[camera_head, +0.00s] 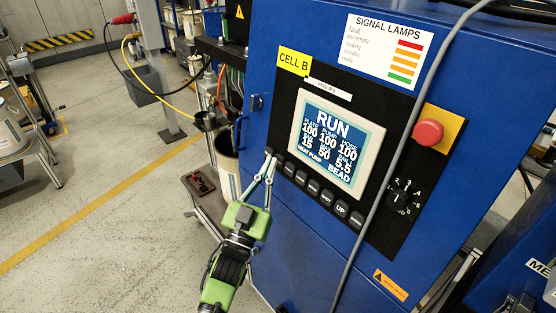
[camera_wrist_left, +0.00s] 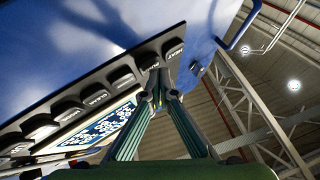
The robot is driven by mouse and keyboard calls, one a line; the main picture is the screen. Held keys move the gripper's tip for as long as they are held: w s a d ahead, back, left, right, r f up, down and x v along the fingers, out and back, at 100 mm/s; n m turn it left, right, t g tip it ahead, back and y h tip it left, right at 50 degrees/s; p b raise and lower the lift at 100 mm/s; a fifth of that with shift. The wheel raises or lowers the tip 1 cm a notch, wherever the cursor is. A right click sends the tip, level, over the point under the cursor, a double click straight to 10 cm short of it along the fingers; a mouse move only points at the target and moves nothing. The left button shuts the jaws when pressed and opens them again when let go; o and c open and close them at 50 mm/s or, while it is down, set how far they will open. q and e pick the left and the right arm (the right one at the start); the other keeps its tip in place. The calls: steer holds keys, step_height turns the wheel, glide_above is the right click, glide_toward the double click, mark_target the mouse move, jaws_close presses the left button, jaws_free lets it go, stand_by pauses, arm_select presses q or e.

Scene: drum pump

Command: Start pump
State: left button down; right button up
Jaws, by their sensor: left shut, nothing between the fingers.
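The blue cabinet's black control panel (camera_head: 388,216) carries a screen (camera_head: 336,142) that reads RUN, with HEAT PUMP and BEAD along its bottom. A row of dark buttons runs under the screen. In the left wrist view, the HEAT button (camera_wrist_left: 173,49) and PUMP button (camera_wrist_left: 148,62) are at the row's end. My left gripper (camera_head: 270,155) is shut and empty, its fingertips at the upper-left end of the row. In the left wrist view, the fingertips (camera_wrist_left: 158,88) appear just below the PUMP and HEAT buttons. I cannot tell whether they touch one. My right gripper is not in view.
A red emergency button (camera_head: 429,132) and a rotary knob (camera_head: 405,196) sit right of the screen. A grey cable (camera_head: 391,152) hangs across the panel. A signal lamps label (camera_head: 389,49) is above. A drum (camera_head: 226,165) stands left of the cabinet. Floor at left is open.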

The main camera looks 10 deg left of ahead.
arm_select(q)
steer(key=shift+s+a+r, duration=0.1)
steer(key=shift+s+a, duration=0.15)
steer(key=shift+s, duration=0.1)
steer(key=shift+s+a+r+p, duration=0.25)
steer(key=shift+s+a+p, duration=0.5)
steer(key=shift+s, duration=0.25)
steer(key=shift+s+a+r+p, duration=0.2)
steer(key=shift+s+a+p, duration=0.45)
steer(key=shift+s+a, duration=0.25)
steer(key=shift+d, duration=0.1)
